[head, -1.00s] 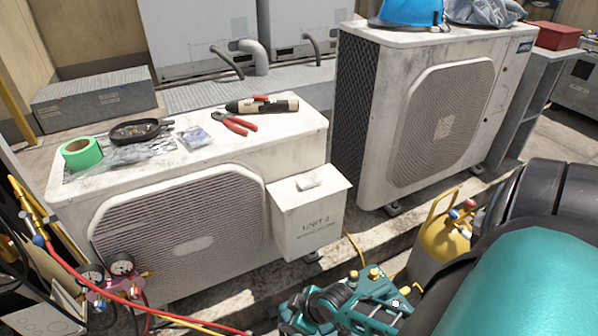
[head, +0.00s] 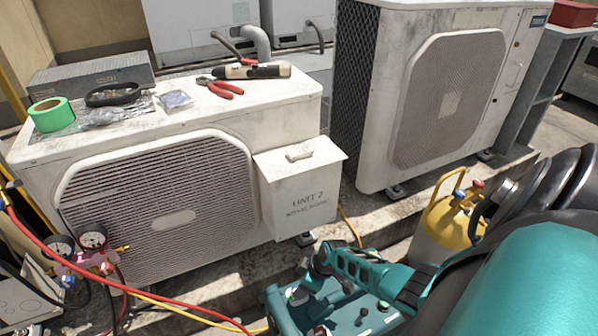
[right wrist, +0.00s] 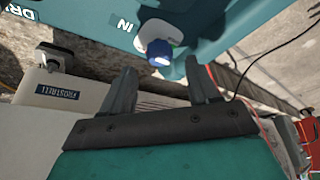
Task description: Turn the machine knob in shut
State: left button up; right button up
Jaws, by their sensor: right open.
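The teal machine (head: 345,318) stands low at the bottom middle of the head view, partly covered by my right arm. In the right wrist view its teal side (right wrist: 100,22) fills the top and bears the word IN. The blue knob (right wrist: 159,52) sticks out from a white base beside that word. My right gripper (right wrist: 160,72) is open in the right wrist view, its two dark fingers on either side of the knob, which lies near the fingertips. I cannot tell contact, and no grip shows. My left gripper is not in view.
The white condenser (head: 155,215) with the UNIT 2 box (head: 297,190) stands behind the machine. A yellow-topped cylinder (head: 447,222) stands to the machine's right. Red and yellow hoses run from the gauges (head: 92,236) along the lower left. Pliers (head: 222,88) lie on the condenser.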

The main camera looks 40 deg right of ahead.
jog(key=b+x, duration=0.1)
jog(key=x, duration=0.2)
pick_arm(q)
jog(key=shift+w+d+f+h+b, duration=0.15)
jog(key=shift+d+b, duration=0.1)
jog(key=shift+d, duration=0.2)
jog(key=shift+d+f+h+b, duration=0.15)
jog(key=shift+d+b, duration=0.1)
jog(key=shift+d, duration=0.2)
pick_arm(e)
jog(key=shift+w+a+f, duration=0.1)
jog(key=shift+w+f, duration=0.1)
jog(key=shift+f, duration=0.2)
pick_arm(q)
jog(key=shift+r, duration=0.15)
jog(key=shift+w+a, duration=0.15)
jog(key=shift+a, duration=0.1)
pick_arm(e)
jog(key=c, duration=1)
